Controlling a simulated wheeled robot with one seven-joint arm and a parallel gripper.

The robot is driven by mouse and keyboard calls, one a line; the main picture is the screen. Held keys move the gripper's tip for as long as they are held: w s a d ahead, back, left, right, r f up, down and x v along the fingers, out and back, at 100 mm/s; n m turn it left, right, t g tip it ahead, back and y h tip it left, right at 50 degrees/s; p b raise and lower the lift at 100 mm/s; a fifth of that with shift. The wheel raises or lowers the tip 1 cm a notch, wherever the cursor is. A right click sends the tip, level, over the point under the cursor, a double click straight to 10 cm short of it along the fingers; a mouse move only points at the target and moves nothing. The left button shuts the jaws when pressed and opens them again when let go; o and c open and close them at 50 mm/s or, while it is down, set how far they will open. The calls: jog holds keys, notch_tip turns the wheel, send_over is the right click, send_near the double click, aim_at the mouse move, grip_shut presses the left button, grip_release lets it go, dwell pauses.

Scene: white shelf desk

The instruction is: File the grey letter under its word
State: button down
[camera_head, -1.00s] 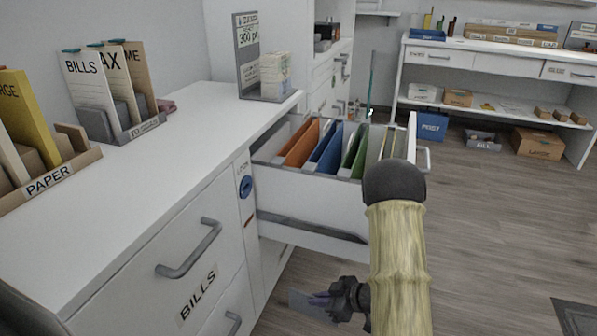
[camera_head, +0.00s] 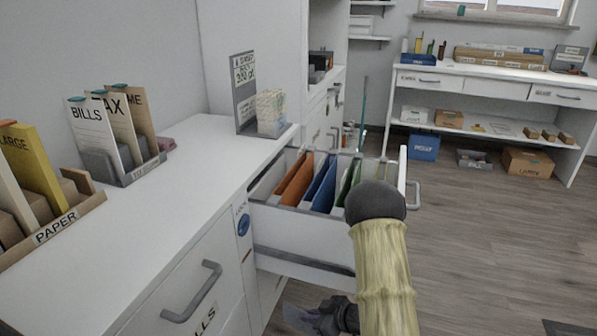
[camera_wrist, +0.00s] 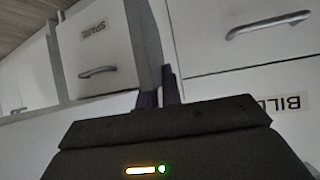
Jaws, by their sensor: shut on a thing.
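My gripper (camera_head: 322,320) is low in front of the desk, beside and below the open drawer (camera_head: 300,228). It is shut on the flat grey letter (camera_head: 296,318), whose edge shows at the bottom of the head view. In the wrist view the fingers (camera_wrist: 159,92) pinch the letter (camera_wrist: 143,40), seen as a narrow grey strip. Any writing on it cannot be read. The open drawer holds an orange folder (camera_head: 294,180), a blue folder (camera_head: 321,183) and a green folder (camera_head: 349,180). A desktop holder has cards marked BILLS (camera_head: 90,135), TAX (camera_head: 119,125) and one ending in ME (camera_head: 141,118).
A PAPER tray (camera_head: 55,229) stands at the desk's left. A grey sign stand (camera_head: 243,92) is at its far end. A closed drawer with a handle (camera_head: 192,295) lies below the desktop. A blue box (camera_head: 424,147) sits under the far desk.

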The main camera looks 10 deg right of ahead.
notch_tip(320, 180, up, 31)
jog(key=s+d+m+t+h+p, duration=0.1)
jog(key=m+h+p, duration=0.7)
jog(key=p, duration=3.9)
jog(key=s+m+t, duration=0.1)
jog(key=t, duration=0.1)
jog(key=shift+s+m+t, duration=0.2)
jog(key=shift+m+t, duration=0.1)
jog(key=shift+t, duration=0.1)
